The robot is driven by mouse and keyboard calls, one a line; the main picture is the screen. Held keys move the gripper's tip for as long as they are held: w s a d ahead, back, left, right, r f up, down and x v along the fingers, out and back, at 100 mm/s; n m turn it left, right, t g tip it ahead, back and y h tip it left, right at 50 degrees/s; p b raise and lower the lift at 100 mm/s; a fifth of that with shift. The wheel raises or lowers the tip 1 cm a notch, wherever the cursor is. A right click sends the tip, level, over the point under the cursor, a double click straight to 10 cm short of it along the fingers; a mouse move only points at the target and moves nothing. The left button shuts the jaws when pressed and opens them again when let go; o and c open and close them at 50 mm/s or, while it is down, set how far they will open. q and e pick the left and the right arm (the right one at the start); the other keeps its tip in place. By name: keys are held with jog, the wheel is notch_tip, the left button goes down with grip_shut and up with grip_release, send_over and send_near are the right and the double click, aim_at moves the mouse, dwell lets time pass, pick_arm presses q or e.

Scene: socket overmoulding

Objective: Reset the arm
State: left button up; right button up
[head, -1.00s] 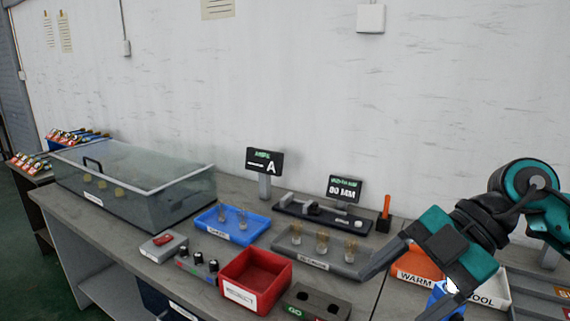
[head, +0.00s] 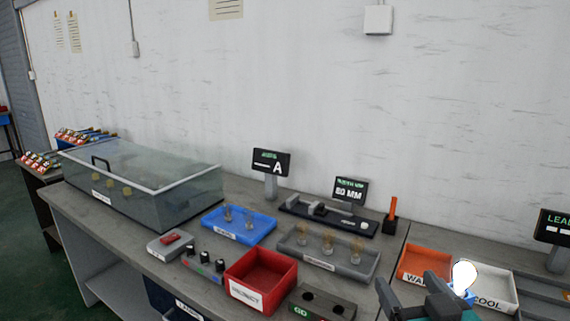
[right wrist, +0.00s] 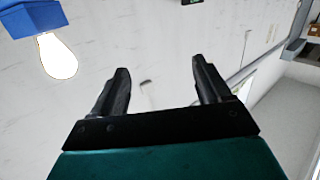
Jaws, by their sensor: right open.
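My right gripper (head: 408,285) shows at the bottom right of the head view, in front of the tray side of the bench. In the right wrist view my right gripper (right wrist: 160,68) has its two dark fingers spread apart, with nothing between them. Behind them is mostly pale wall. A glowing white bulb (head: 463,275) on a blue base is beside the gripper in the head view. The bulb also shows at the upper left of the right wrist view (right wrist: 58,56), apart from the fingers. My left gripper is not in view.
A red bin (head: 261,278), a blue tray (head: 240,237) and a grey tray (head: 328,263) with several parts stand on the bench. A glass-covered box (head: 140,188) is at left. Orange and white trays (head: 424,262) lie near the gripper. Display signs (head: 271,163) stand behind.

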jog(key=s+d+f+g+h, duration=0.1)
jog(key=s+f+g, duration=1.2)
jog(key=s+f, duration=0.7)
jog(key=w+a+f+n+t+y, duration=0.1)
jog(key=w+a+f+t, duration=0.1)
jog(key=w+f+t, duration=0.4)
notch_tip(320, 180, down, 2)
jog(key=shift+w+a+f+t+y, duration=0.1)
jog(key=shift+w+a+t+y, duration=0.1)
jog(key=shift+a+t+y, duration=0.15)
jog(key=shift+c, duration=0.2)
